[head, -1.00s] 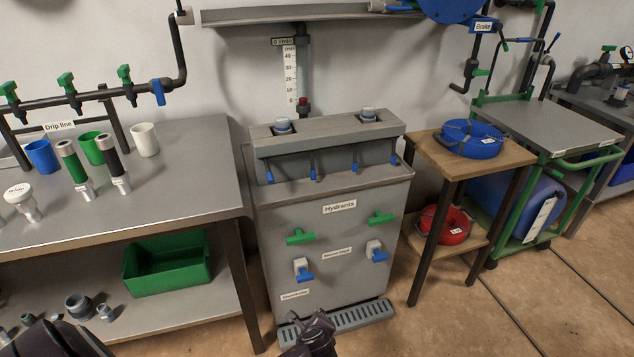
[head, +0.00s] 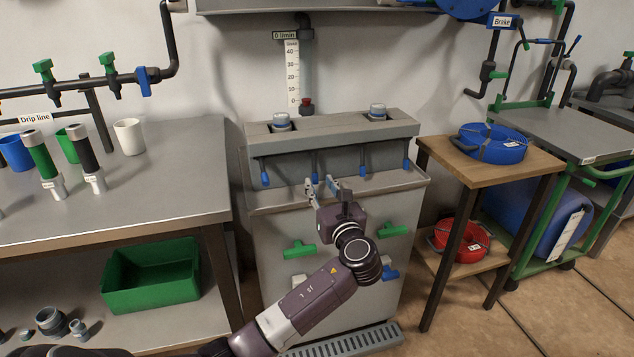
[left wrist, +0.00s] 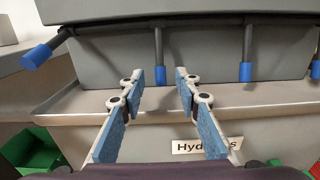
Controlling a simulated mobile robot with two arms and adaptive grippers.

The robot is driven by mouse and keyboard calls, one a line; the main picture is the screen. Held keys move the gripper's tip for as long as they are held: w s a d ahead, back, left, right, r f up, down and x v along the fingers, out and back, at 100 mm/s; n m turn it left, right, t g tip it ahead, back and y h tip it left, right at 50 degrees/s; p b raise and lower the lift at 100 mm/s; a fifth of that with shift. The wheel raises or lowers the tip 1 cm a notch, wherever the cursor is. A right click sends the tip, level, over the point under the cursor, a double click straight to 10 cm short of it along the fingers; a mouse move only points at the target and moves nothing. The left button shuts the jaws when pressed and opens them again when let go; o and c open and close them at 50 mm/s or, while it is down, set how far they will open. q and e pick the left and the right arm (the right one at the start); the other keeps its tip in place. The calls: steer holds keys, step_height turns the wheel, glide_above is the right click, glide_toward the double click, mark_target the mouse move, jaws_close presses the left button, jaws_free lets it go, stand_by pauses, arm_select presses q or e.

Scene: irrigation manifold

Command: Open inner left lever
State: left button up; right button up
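The inner left lever (head: 315,163) is a thin grey rod with a blue tip, hanging down under the ledge of the grey Hydrants cabinet (head: 335,270). It is second from the left in a row of several like levers. In the left wrist view this lever (left wrist: 159,60) stands between and beyond my fingertips, its blue tip low. My left gripper (head: 321,186) is open and empty, just in front of and below the lever, with no contact to be seen. Its blue-padded fingers (left wrist: 160,88) point at the lever. My right gripper is not in view.
The outer left lever (head: 264,173) and inner right lever (head: 362,159) hang on either side. Green handles (head: 299,250) are on the cabinet front below. A workbench (head: 190,190) stands to the left and a wooden side table (head: 540,165) to the right.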

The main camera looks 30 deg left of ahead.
mark_target(316, 177)
arm_select(q)
steer(key=shift+b+x, duration=0.35)
steer(key=shift+x, duration=1.55)
jaws_close()
